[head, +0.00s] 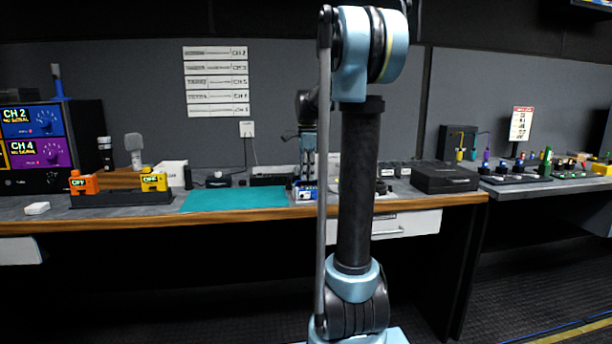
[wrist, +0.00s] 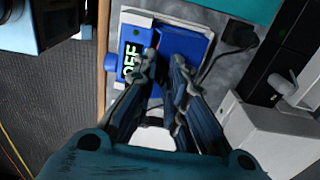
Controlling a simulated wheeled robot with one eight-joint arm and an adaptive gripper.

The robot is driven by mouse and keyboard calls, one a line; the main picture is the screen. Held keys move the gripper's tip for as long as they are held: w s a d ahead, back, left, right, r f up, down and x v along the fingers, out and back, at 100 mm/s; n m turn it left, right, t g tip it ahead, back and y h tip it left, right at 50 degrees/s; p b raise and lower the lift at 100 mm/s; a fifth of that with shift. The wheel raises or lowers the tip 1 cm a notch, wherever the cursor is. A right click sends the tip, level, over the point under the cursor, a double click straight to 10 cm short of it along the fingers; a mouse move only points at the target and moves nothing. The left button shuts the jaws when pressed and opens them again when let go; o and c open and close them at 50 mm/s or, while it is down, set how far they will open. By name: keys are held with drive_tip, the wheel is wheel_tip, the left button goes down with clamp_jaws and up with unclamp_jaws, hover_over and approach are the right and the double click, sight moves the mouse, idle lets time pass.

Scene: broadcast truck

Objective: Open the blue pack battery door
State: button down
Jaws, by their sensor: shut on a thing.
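The blue pack (wrist: 134,48) sits on the counter in the wrist view, its dark display showing green "OFF". A plain blue panel, which looks like its battery door (wrist: 190,45), lies to the right of the display. In the head view the pack (head: 306,194) is small, at the right end of the teal mat. My gripper (wrist: 163,66) reaches over the pack, its fingertips close together at the panel's left edge. It is shut on the door there, but the fingers hide most of the contact. I cannot tell how far the door is open.
An orange pack (head: 84,184) and a yellow pack (head: 153,181) stand in a dark holder at the left. The teal mat (head: 236,196) is bare. A black case (head: 444,179) stands at the right. In the wrist view a cable (wrist: 222,58) runs close right of the pack.

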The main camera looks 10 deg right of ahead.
drive_tip(key=shift+w+r+g, duration=0.35)
drive_tip(key=shift+w+g, duration=0.3)
drive_tip(key=shift+g, duration=0.45)
drive_tip(key=shift+w+r+g, duration=0.35)
drive_tip(key=shift+w+g, duration=0.3)
drive_tip(key=shift+g, duration=0.45)
drive_tip(key=c, duration=1.8)
unclamp_jaws()
drive_tip(key=shift+o, duration=0.2)
drive_tip(key=v, duration=1.2)
drive_tip(key=shift+w+f, duration=0.1)
